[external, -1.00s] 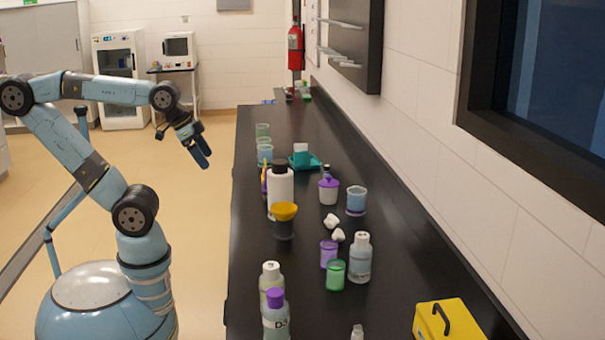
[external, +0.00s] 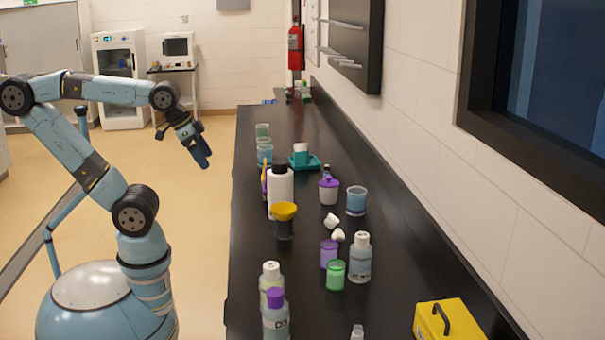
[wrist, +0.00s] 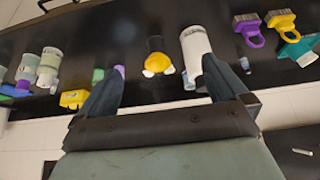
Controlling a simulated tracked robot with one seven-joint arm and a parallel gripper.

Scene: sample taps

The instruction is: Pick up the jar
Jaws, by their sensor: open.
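Several jar-like containers stand on the black bench, and I cannot tell which one is the task's jar. A white jar with a purple lid (external: 328,190) stands mid-bench. A clear jar with blue contents (external: 356,200) is right of it. A purple cup (external: 329,254) and a green cup (external: 335,275) stand nearer. Two small clear jars (external: 264,152) are farther back at the left edge. My gripper (external: 203,154) is open and empty, hanging left of the bench, apart from everything. In the wrist view its spread fingers (wrist: 160,75) show with bench objects beyond.
The black bench (external: 400,290) runs along the wall. On it are a tall white bottle (external: 281,190), a yellow-topped dark cup (external: 284,222), a teal tray (external: 305,163), several bottles near the front, and a yellow box (external: 449,320). The bench's left strip is partly clear.

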